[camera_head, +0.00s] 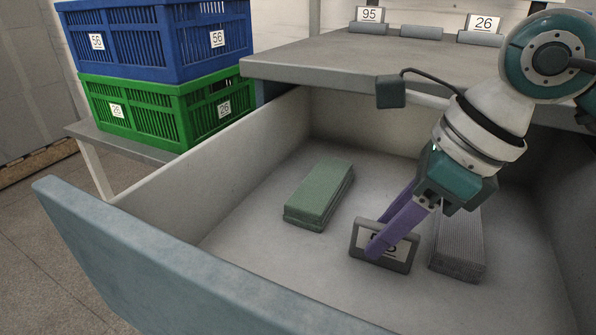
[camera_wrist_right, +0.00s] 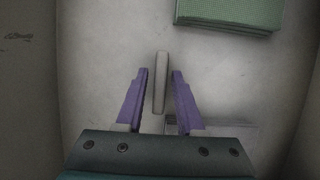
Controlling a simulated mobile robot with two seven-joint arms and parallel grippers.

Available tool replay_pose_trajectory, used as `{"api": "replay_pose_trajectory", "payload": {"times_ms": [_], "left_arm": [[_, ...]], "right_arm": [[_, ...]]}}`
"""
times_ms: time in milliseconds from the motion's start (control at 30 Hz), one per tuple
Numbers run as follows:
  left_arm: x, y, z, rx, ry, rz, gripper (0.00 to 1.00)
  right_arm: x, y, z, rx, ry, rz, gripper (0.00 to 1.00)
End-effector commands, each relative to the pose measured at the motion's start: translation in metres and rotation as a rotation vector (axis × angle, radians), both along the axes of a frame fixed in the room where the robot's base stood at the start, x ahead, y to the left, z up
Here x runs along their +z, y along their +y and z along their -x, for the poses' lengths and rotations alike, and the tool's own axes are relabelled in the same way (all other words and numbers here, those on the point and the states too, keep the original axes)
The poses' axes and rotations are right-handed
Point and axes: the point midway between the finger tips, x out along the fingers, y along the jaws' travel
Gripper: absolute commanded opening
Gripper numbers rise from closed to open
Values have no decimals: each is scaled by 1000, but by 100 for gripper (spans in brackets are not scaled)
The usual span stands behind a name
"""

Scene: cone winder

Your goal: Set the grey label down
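In the wrist view the right gripper (camera_wrist_right: 160,75) is open, with a narrow gap between each finger and the label. The fingers hide part of the label's face. My left gripper is not in view.
The open drawer (camera_head: 245,143) holds a green stack (camera_head: 320,190) left of the label and a ribbed grey block (camera_head: 460,245) close on its right. Blue (camera_head: 155,40) and green (camera_head: 150,112) crates stand outside at the left. Labels 95 (camera_head: 369,14) and 26 (camera_head: 484,23) stand on the tabletop.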

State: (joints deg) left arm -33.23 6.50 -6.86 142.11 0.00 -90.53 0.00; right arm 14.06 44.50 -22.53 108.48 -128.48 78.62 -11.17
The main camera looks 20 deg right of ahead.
Motion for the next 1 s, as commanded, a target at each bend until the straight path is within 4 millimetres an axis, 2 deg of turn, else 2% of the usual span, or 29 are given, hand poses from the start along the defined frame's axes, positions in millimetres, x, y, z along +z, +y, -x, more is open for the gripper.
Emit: {"api": "replay_pose_trajectory", "payload": {"times_ms": [67, 300, 400, 467, 800, 1000], "left_arm": [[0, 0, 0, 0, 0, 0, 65], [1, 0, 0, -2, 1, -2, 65], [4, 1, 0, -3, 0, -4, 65], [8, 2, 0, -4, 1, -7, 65], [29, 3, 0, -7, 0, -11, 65], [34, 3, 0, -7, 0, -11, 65]], "right_arm": [[0, 0, 0, 0, 0, 0, 47], [1, 0, 0, 0, 0, 0, 47], [8, -1, 1, -1, -2, 1, 47], [16, -4, 3, -1, -2, 2, 47], [85, -23, 25, 1, -2, 5, 47], [108, -29, 33, 0, -1, 2, 47]]}}
